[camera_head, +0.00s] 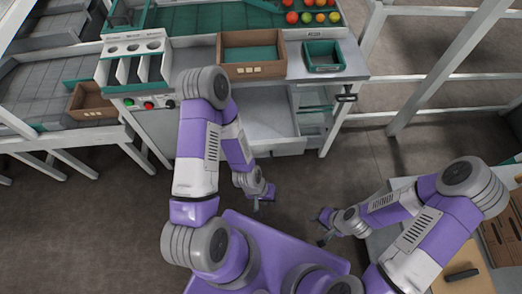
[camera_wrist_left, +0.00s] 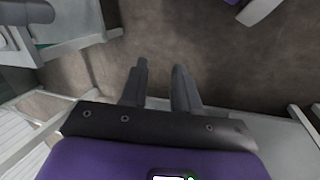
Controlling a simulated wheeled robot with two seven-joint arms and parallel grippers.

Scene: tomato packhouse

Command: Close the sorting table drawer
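The sorting table (camera_head: 375,72) stands at the back centre. Below its top is a pale, open-topped space with a grey front panel (camera_head: 280,149); it looks like the drawer pulled out, but my left arm hides its left part. My left gripper (camera_head: 262,199) hangs over the floor, in front of that panel and apart from it. In the left wrist view its two fingers (camera_wrist_left: 160,78) are spread with only floor between them. My right gripper (camera_head: 322,230) is farther right, over the floor and away from the table; its fingers are too small to read.
On the table are a brown crate (camera_head: 251,71), a green crate (camera_head: 324,56) and several tomatoes (camera_head: 306,17). A side table (camera_head: 30,128) with a brown box (camera_head: 90,101) stands left. A bench (camera_head: 472,272) is at lower right. The floor (camera_head: 300,185) between is clear.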

